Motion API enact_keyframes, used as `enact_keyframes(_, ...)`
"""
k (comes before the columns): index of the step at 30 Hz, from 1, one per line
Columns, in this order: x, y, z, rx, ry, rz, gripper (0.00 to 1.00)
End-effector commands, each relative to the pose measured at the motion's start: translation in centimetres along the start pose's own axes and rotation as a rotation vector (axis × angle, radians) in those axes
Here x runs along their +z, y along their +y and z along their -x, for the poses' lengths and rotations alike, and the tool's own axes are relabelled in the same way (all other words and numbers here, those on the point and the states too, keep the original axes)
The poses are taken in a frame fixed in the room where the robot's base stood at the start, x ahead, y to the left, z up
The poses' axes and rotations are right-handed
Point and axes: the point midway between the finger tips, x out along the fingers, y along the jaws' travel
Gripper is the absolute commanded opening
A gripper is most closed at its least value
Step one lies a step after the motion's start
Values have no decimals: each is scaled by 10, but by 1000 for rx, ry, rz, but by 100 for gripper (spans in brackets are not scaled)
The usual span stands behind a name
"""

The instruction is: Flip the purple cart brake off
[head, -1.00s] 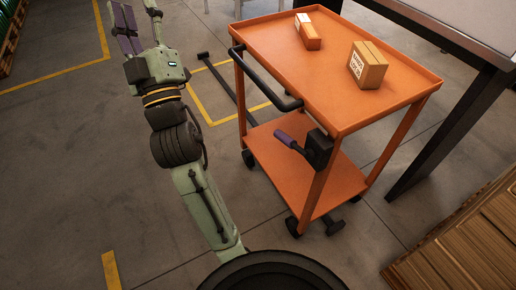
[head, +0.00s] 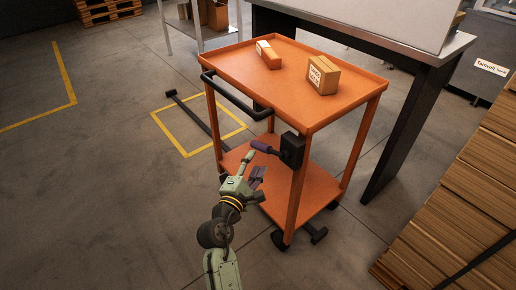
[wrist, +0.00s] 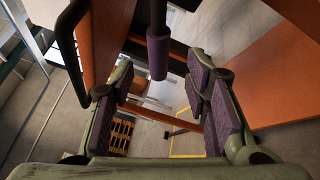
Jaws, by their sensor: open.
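The brake lever's purple grip (head: 260,146) sticks out leftward from a black housing (head: 292,150) on the orange cart's near post. My gripper (head: 253,168) is open and empty just below and left of the grip, above the cart's lower shelf. In the wrist view the purple grip (wrist: 158,57) hangs from the top of the picture, in line with the gap between my open, purple-padded fingers (wrist: 160,75). The fingers do not visibly touch it; I cannot tell how far ahead of them it is.
The cart's top tray (head: 295,95) carries two cardboard boxes (head: 323,75) (head: 268,54). A black push handle (head: 238,103) juts out at the cart's left. A dark-legged table (head: 405,130) stands behind it, and stacked wood (head: 450,200) at right. Floor on the left is clear.

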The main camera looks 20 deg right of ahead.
Motion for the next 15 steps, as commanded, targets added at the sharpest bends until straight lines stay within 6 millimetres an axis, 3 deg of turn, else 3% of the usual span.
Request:
enact_keyframes(9,1,3,-60,2,0,-3,43)
enact_keyframes(15,0,2,-80,2,1,-3,43)
